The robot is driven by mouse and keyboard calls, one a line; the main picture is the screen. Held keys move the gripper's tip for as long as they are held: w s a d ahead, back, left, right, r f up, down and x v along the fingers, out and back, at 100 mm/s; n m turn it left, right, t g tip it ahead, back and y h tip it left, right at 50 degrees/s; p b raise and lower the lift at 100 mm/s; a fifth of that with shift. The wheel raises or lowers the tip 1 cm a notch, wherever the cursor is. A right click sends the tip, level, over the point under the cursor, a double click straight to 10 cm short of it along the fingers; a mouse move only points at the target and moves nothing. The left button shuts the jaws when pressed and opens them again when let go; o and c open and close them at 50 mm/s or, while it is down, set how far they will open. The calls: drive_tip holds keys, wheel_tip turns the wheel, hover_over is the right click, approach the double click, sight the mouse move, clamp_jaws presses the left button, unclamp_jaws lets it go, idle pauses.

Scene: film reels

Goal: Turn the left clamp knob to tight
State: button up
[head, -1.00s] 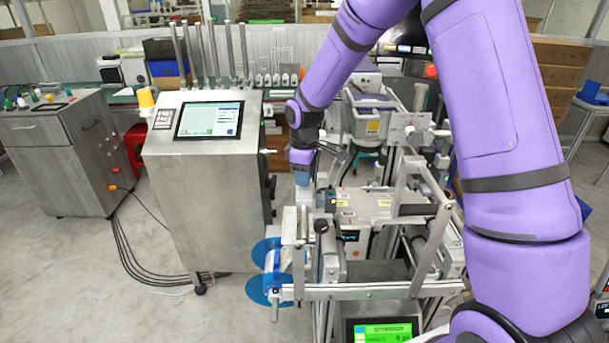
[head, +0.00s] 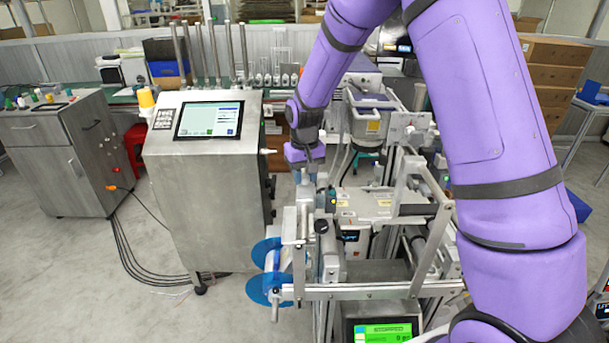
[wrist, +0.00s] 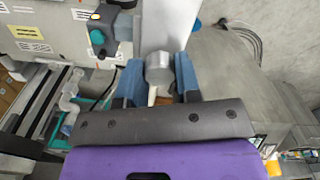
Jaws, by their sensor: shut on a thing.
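A short grey cylindrical knob (wrist: 158,68) with a pale lever sticking out of it sits between the two blue fingers of my gripper (wrist: 158,78) in the wrist view. The fingers are shut on the knob, one on each side. The knob is on a pale upright metal part (wrist: 165,25) of the machine. In the head view my gripper (head: 305,185) points down at the machine's left side, and the knob is not clear there. I cannot tell from the frames how tight the knob is.
A small grey box with a teal button (wrist: 97,38) is close to my left finger in the wrist view. In the head view, a blue film reel (head: 268,270) is at the machine's near left. A steel cabinet with a screen (head: 208,120) stands left of my gripper.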

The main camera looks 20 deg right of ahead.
sight(304, 176)
drive_tip(key=m, duration=0.4)
drive_tip(key=shift+m, duration=1.8)
drive_tip(key=o, duration=0.9)
wheel_tip(304, 176, up, 11)
drive_tip(key=shift+f, duration=0.1)
